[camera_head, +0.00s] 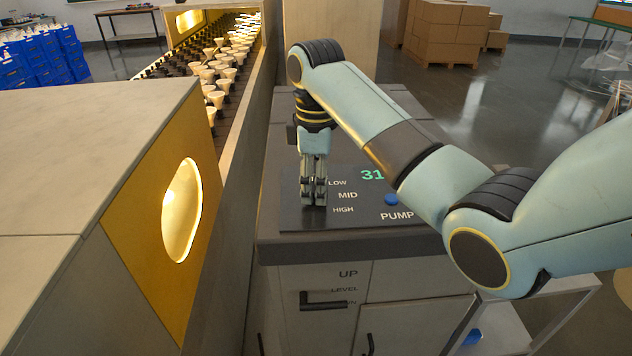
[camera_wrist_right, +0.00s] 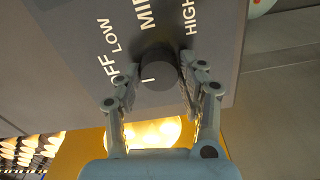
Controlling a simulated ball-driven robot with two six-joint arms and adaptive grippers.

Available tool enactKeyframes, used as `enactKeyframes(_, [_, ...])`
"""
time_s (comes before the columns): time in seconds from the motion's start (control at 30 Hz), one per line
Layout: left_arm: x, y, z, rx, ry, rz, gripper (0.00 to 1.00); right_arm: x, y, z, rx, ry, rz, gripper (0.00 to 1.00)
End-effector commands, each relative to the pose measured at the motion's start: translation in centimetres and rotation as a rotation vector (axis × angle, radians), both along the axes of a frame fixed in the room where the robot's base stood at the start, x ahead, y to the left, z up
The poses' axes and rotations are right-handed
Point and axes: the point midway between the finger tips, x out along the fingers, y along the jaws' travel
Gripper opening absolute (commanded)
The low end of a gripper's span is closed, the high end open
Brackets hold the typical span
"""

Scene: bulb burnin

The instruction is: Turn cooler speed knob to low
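The dark round speed knob (camera_wrist_right: 161,73) sits on the control panel in the right wrist view, between the two fingers of my right gripper (camera_wrist_right: 160,70). In the head view my right gripper (camera_head: 313,200) points down at the panel (camera_head: 290,214), beside the LOW, MID and HIGH labels, and hides the knob. My left gripper is not in view.
A blue PUMP button (camera_head: 391,200) and a green display reading (camera_head: 372,174) are right of the knob. A lever handle (camera_head: 323,302) is on the cabinet front below. A conveyor (camera_head: 190,65) with bulbs and a yellow-ended housing (camera_head: 150,215) stand at the left.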

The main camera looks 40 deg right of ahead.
Motion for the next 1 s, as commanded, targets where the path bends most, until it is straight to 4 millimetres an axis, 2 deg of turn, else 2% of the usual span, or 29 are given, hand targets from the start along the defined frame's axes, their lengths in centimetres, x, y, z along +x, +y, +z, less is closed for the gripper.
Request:
enactKeyframes(0.03, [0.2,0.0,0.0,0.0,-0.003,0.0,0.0,0.0,0.0,0.0,0.001,0.001,0.0,0.31])
enactKeyframes(0.2, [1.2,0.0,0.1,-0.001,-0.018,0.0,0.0,0.0,0.0,0.0,0.001,0.001,0.0,0.09])
enactKeyframes(0.23, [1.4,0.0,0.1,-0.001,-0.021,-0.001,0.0,0.0,0.0,0.0,0.001,0.001,0.0,0.07])
enactKeyframes(0.57, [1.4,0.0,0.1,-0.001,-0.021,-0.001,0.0,0.0,0.0,0.0,0.001,0.001,-0.057,0.07])
enactKeyframes(1.0, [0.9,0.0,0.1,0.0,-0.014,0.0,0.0,0.0,0.0,-0.1,0.002,0.001,-0.387,0.07])
